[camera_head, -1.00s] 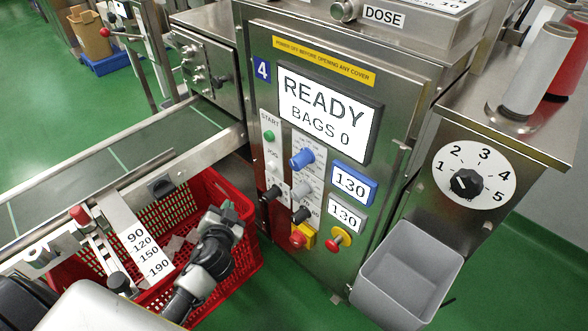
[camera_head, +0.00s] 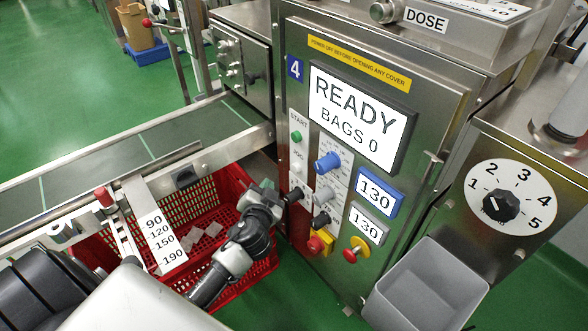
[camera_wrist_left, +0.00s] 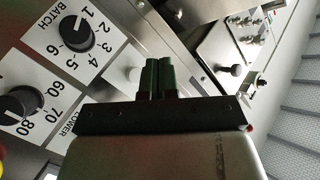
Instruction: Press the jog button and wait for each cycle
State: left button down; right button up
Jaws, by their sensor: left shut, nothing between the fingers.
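The packer's control panel shows in the head view, with a green START button (camera_head: 296,137) and a JOG label (camera_head: 298,156) below it on a pale strip. I cannot make out the jog button clearly there. The screen (camera_head: 355,112) reads READY, BAGS 0. My left gripper (camera_head: 268,188) is just left of the strip's lower part, near a black knob (camera_head: 293,196). In the left wrist view its dark fingers (camera_wrist_left: 159,75) are together and empty, pointing at the panel. They partly cover a pale round part; I cannot tell whether they touch it. My right gripper is not in view.
A red crate (camera_head: 262,270) with several pale packets stands below my left arm. The conveyor (camera_head: 90,170) runs at left. A red stop button (camera_head: 350,256) and a grey bin (camera_head: 440,290) are right of the arm. Dark dials (camera_wrist_left: 76,33) sit close by in the wrist view.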

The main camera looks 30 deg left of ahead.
aim_at(296, 168)
pick_arm(q)
jog(key=shift+w+d+b, duration=0.15)
jog(key=shift+w+d, duration=0.2)
jog(key=shift+w, duration=0.45)
jog(key=shift+w+d+b, duration=0.1)
jog(key=shift+w+d, duration=0.2)
jog(key=shift+w, duration=0.5)
jog(key=shift+w+d+b, duration=0.15)
jog(key=shift+w+d, duration=0.2)
jog(key=shift+w, duration=0.45)
jog(key=shift+w+d, duration=0.15)
jog(key=shift+w, duration=0.2)
jog(key=shift+w+d+b, duration=0.2)
jog(key=shift+w+b, duration=0.1)
jog(key=shift+w, duration=0.1)
dwell(0.8)
jog(key=shift+s+a, duration=0.1)
jog(key=shift+s, duration=0.05)
jog(key=shift+s+a, duration=0.25)
jog(key=shift+s, duration=0.4)
